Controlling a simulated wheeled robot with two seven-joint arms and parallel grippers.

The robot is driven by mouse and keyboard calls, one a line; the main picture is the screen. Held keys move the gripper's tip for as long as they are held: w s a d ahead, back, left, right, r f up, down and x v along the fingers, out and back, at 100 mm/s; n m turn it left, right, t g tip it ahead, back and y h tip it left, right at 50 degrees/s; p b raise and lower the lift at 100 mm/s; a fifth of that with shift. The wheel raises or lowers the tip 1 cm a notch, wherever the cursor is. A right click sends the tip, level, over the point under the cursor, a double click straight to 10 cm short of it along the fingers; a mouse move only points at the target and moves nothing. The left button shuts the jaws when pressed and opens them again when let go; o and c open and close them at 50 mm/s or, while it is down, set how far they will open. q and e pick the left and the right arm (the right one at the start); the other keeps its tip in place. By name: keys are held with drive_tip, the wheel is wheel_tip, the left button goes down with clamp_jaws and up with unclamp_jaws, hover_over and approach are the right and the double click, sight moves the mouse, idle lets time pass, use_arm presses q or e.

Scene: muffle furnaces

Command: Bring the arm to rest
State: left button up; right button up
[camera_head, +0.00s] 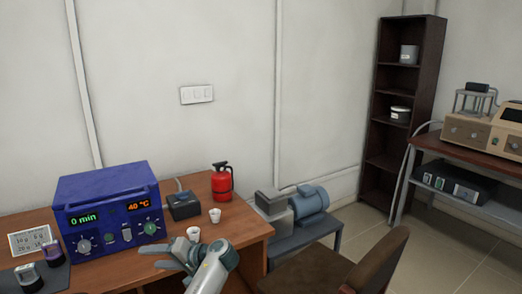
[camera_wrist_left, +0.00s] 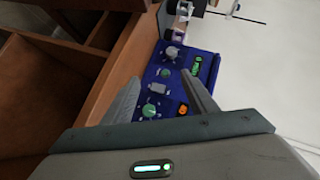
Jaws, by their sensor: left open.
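My left gripper (camera_head: 151,256) is above the front part of the wooden desk (camera_head: 110,272), in front of the blue furnace control box (camera_head: 108,212). Its jaws are apart with nothing between them. In the left wrist view, the two fingers of the left gripper (camera_wrist_left: 162,82) stand apart, with the blue box (camera_wrist_left: 170,72) behind them. The box's displays read 0 min and 40 °C. My right gripper is not in view.
A red extinguisher (camera_head: 222,181) and a dark device (camera_head: 184,205) are behind. A brown chair (camera_head: 375,265) is at right. A motor pump (camera_head: 309,200) stands beside the desk.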

use_arm(q)
drive_tip(key=s+d+f+m+t+h, duration=0.1)
drive_tip(key=s+d+f+m+h, duration=0.3)
drive_tip(key=f, duration=0.9)
drive_tip(key=s+d+f+h, duration=0.2)
drive_tip(key=s+f, duration=0.3)
drive_tip(key=f, duration=0.8)
drive_tip(key=s+d+f+m+t+h, duration=0.1)
drive_tip(key=s+d+f+m+h, duration=0.3)
drive_tip(key=f, duration=1)
drive_tip(key=s+d+f+n+h, duration=0.1)
drive_tip(key=s+d+f+h, duration=0.1)
drive_tip(key=s+f, duration=0.55)
drive_tip(key=s+d+f+n+h, duration=0.15)
drive_tip(key=s+f, duration=0.25)
drive_tip(key=s, duration=0.6)
drive_tip(key=s+d+f+n+h, duration=0.1)
drive_tip(key=s+f, duration=0.1)
drive_tip(key=s, duration=0.6)
drive_tip(key=s+d+f+n+t+h, duration=0.1)
drive_tip(key=s+f, duration=0.1)
drive_tip(key=s, duration=0.7)
drive_tip(key=shift+d+f, duration=0.15)
drive_tip(key=shift+c, duration=0.7)
